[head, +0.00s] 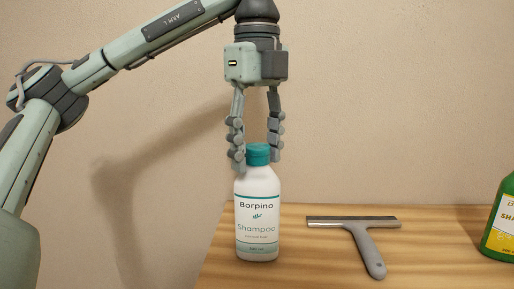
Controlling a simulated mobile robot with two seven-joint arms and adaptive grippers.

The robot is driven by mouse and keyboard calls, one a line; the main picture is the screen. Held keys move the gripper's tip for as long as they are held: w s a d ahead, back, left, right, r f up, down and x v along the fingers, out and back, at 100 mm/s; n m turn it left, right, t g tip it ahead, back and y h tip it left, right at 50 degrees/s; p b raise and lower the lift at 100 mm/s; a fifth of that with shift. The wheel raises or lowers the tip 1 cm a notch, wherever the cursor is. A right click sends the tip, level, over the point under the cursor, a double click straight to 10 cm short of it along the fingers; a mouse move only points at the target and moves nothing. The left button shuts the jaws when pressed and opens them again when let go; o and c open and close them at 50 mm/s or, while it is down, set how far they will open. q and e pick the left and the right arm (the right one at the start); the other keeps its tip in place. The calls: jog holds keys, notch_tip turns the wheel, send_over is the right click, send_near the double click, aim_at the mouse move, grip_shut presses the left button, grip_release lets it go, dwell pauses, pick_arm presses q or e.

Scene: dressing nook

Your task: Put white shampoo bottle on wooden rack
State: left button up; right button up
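The white shampoo bottle (257,212) is upright, with a teal cap and a label reading "Borpino Shampoo". It is at the near left part of a light striped wooden surface (300,262), which may be the wooden rack. Whether its base touches the wood is hard to tell. My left gripper (257,160) points straight down over the bottle. Its two fingers are closed in on either side of the teal cap, with no clear gap. My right gripper is not in view.
A grey squeegee (370,256) lies on the wood to the right of the bottle. A plain beige wall (400,100) rises behind. Bare wood shows between the squeegee and green bottle.

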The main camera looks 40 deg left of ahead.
pick_arm(q)
jog(key=shift+r, duration=0.1)
notch_tip(320, 180, up, 12)
dwell(0.8)
